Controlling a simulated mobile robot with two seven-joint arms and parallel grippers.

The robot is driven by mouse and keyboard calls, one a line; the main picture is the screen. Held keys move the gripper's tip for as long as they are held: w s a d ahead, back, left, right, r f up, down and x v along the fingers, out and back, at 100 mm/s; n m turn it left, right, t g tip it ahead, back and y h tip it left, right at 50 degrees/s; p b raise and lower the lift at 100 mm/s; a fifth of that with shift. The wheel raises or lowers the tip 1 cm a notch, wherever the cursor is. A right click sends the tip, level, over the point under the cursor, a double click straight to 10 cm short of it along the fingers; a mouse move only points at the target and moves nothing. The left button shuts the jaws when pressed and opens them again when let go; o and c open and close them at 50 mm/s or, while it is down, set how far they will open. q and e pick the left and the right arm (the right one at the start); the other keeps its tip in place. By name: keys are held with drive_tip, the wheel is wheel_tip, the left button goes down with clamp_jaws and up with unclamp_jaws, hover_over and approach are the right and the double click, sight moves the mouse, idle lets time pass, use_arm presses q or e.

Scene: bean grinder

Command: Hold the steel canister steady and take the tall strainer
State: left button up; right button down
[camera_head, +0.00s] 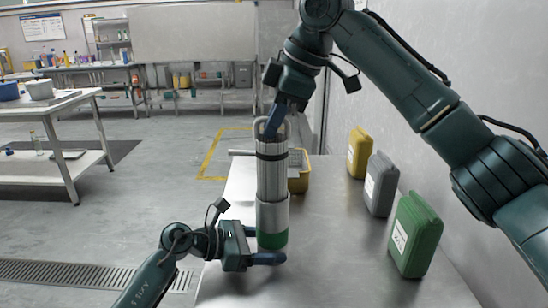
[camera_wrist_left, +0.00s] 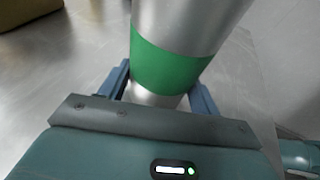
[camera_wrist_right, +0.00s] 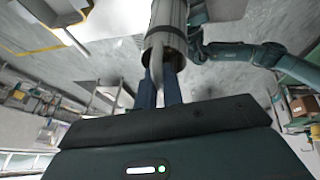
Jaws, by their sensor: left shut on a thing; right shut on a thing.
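The steel canister (camera_head: 272,220) is a silver cylinder with a green band, upright on the metal table. My left gripper (camera_head: 268,248) is shut around its lower part; in the left wrist view the canister (camera_wrist_left: 178,55) sits between the two blue fingers (camera_wrist_left: 160,92). The tall strainer (camera_head: 272,178), pale and ribbed with a black band near its top, rises upright out of the canister, its lower end hidden there. My right gripper (camera_head: 275,122) is shut on the strainer's loop handle from above. In the right wrist view the handle (camera_wrist_right: 156,68) meets the fingers (camera_wrist_right: 160,92).
Yellow (camera_head: 359,153), grey (camera_head: 381,185) and green (camera_head: 415,236) containers line the table's right side by the wall. The metal table (camera_head: 330,270) is clear right of the canister. A white bench (camera_head: 45,105) stands far left.

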wheel_tip(320, 180, up, 8)
drive_tip(key=shift+f, duration=0.25)
use_arm(q)
drive_tip(key=shift+f, duration=0.1)
drive_tip(key=o, duration=0.8)
drive_tip(key=shift+o, duration=0.2)
